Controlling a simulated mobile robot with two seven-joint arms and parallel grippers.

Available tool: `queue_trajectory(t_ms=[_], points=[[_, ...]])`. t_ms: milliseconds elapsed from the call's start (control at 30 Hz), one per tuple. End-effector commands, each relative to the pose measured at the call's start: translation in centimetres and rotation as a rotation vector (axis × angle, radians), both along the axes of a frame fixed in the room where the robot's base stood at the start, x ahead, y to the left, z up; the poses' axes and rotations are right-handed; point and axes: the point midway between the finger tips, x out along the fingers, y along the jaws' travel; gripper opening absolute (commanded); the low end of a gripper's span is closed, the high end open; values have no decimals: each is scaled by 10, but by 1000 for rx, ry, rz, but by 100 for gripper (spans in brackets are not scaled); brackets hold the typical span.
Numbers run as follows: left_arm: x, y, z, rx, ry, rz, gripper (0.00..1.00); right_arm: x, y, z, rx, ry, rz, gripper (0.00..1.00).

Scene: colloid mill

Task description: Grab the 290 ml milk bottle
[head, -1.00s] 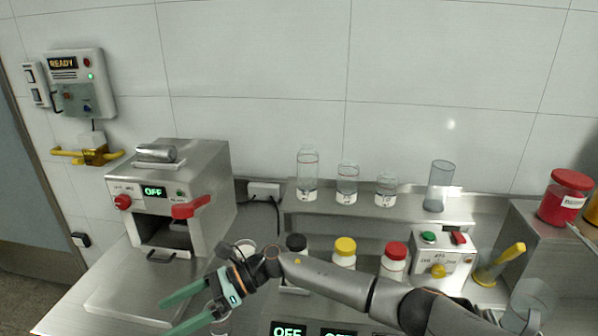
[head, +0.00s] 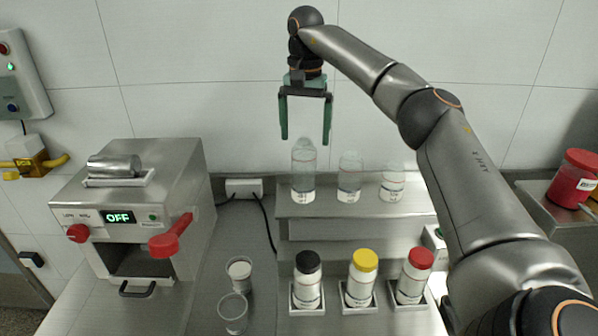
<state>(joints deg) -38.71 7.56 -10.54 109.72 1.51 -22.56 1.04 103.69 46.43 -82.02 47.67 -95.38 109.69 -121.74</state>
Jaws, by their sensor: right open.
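Three clear bottles with white labels stand upright on the raised steel shelf, and I cannot read which one is marked 290 ml. The tallest is the left bottle (head: 303,170); the middle bottle (head: 349,178) and the right bottle (head: 392,183) are shorter. My right gripper (head: 305,140) is open and empty, its green fingers pointing down. In the picture its fingertips lie to either side of the left bottle's top; I cannot tell the gap in depth. My left gripper is not in view.
Bottles with black (head: 308,263), yellow (head: 364,261) and red (head: 420,258) caps stand in front of the shelf. Two clear cups (head: 233,311) stand on the counter. A steel machine (head: 130,215) is at left, a red jar (head: 573,178) at right. My right arm covers the right side.

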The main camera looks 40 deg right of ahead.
Motion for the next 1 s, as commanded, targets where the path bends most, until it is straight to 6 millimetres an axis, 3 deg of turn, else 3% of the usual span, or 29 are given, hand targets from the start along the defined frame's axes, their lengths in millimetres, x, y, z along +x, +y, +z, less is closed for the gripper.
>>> queue_trajectory(t_ms=[33,200,467,700,1000], points=[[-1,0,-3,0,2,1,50,-1,-1,-13,0,5,1,100],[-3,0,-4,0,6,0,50,0,0,-41,2,2,1,100],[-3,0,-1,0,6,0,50,2,0,-61,3,1,0,100],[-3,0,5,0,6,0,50,6,-4,-96,4,1,0,100],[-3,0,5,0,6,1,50,7,-4,-106,4,-2,0,100]])
